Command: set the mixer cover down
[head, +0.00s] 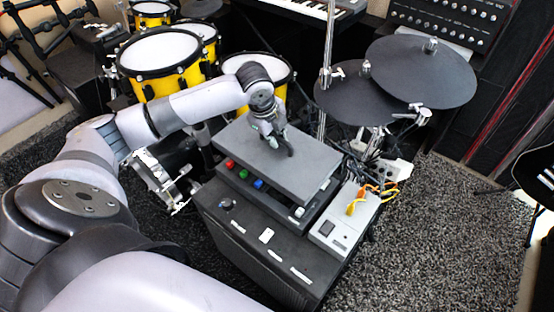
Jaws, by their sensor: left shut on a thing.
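The mixer cover (306,168) is a flat dark grey slab over the mixer (290,208), a dark box whose front strip shows red, green and blue knobs. My left gripper (280,146) reaches in from the left and is shut on the cover at its upper face. The cover lies over most of the mixer's top. I cannot tell whether it touches the mixer or hangs slightly above it. My right gripper is not in view.
The mixer stands on a black case (265,250). A small grey box (345,215) with orange and yellow cables sits at its right. Yellow drums (160,62) stand behind left, and black cymbals (420,72) behind right. Speckled carpet (440,240) is clear at right.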

